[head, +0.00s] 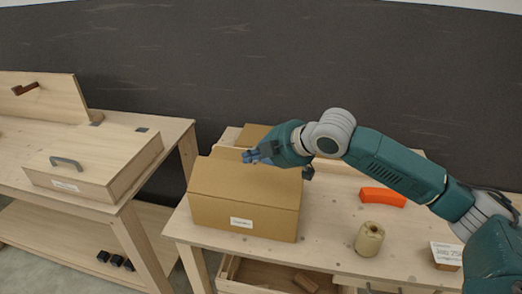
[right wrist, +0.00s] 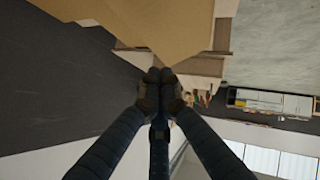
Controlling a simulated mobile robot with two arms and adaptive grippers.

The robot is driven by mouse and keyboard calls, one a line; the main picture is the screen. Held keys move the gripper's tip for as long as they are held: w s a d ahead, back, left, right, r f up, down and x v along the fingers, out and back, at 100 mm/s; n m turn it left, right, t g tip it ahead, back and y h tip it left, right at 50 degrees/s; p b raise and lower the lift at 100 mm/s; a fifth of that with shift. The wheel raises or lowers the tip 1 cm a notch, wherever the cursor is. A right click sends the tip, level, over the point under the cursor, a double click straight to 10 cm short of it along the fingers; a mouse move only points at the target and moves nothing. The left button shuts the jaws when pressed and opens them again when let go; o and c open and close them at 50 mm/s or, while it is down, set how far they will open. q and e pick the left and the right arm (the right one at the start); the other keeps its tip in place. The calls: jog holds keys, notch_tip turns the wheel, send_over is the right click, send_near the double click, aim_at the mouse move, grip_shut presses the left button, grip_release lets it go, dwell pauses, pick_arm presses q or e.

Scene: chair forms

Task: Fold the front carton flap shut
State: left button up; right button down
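A brown cardboard carton (head: 265,222) with a white label on its front stands on the wooden table. Its front flap (head: 235,182) extends back from the front top edge over the opening; I cannot tell whether it lies fully flat. Another flap (head: 257,134) stands raised at the back. My right gripper (head: 257,157) is at the far edge of the front flap, just above or touching it. In the right wrist view its dark fingers (right wrist: 160,80) are together with nothing visible between them, and brown cardboard (right wrist: 150,22) is just beyond the tips. My left gripper is out of view.
An orange curved object (head: 383,197), a beige spool (head: 369,239) and a small labelled box (head: 447,256) are on the table to the right. A wooden box with a handle (head: 95,160) sits on the left bench. An open drawer (head: 265,274) is below the carton.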

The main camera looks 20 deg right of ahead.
aim_at(238, 165)
jog(key=w+f, duration=0.1)
jog(key=f, duration=0.1)
jog(key=w+f+p, duration=0.1)
jog(key=w+f, duration=0.1)
jog(key=shift+w+a+f, duration=0.1)
jog(key=shift+w+a, duration=0.1)
jog(key=shift+w, duration=0.05)
jog(key=shift+w+d+f, duration=0.15)
jog(key=shift+d+f, duration=0.05)
jog(key=shift+f, duration=0.25)
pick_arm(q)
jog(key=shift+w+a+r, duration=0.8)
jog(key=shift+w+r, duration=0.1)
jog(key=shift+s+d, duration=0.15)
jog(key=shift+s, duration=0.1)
